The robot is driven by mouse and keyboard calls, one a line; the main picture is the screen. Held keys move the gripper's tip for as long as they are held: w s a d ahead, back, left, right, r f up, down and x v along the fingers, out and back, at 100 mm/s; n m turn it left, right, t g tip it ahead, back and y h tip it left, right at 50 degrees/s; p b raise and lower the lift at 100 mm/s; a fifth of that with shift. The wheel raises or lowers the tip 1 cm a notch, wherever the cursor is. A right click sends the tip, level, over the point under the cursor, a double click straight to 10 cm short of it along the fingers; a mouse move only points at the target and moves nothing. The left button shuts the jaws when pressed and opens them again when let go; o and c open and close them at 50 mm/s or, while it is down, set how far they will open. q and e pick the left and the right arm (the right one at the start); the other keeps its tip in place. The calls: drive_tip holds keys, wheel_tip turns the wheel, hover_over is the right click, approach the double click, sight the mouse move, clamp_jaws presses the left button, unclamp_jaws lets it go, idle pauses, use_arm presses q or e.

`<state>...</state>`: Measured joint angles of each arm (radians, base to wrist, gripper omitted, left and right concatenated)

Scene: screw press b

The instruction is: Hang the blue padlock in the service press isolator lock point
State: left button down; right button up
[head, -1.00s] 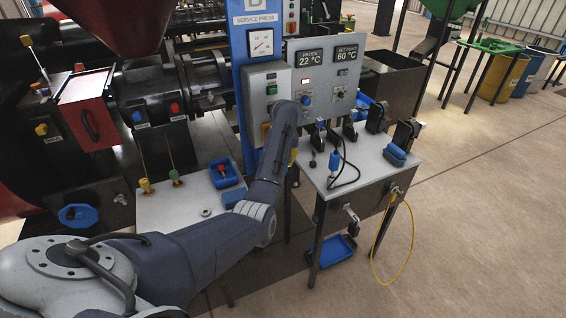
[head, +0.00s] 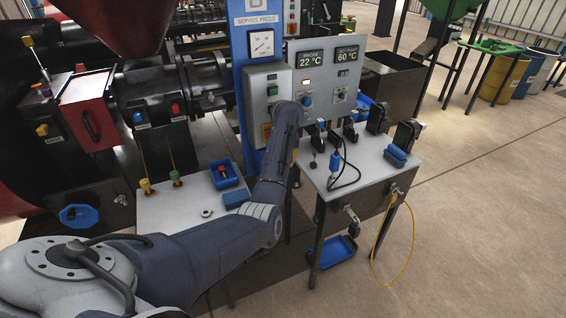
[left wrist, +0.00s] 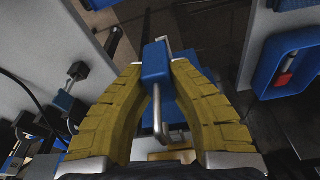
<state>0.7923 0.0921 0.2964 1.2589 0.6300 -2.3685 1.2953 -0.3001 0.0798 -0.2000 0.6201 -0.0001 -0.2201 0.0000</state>
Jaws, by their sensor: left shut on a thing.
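In the left wrist view, the blue padlock (left wrist: 155,63) sits between the yellow fingertips of my left gripper (left wrist: 157,72), which is shut on it. A bent grey metal bar, seemingly its shackle (left wrist: 158,112), extends from the body toward the camera. In the head view, my left forearm hides the padlock and most of the gripper. The service press control box (head: 266,95) is on the blue column (head: 240,70), just behind my left wrist. I cannot make out the isolator lock point clearly. My right gripper is not in view.
A grey side table (head: 345,180) with black clamps, a cable and blue items stands right of my left wrist. A pale table (head: 165,208) at left holds a blue tray (head: 224,174) with a red item. A yellow hose (head: 411,240) hangs at right; open floor lies beyond.

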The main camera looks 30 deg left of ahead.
use_arm(q)
drive_tip(key=shift+w+a, duration=0.3)
drive_tip(key=shift+a, duration=0.25)
drive_tip(key=shift+w+a, duration=0.25)
drive_tip(key=shift+a, duration=0.05)
drive_tip(key=shift+s+d, duration=0.15)
idle(0.9)
drive_tip(key=shift+s+d, duration=0.15)
drive_tip(key=shift+d, duration=0.15)
idle(1.0)
idle(1.1)
drive_tip(key=shift+w+a, duration=0.3)
drive_tip(key=shift+a, duration=0.15)
drive_tip(key=shift+s+d, duration=0.1)
drive_tip(key=shift+s+d, duration=0.25)
drive_tip(key=shift+d, duration=0.1)
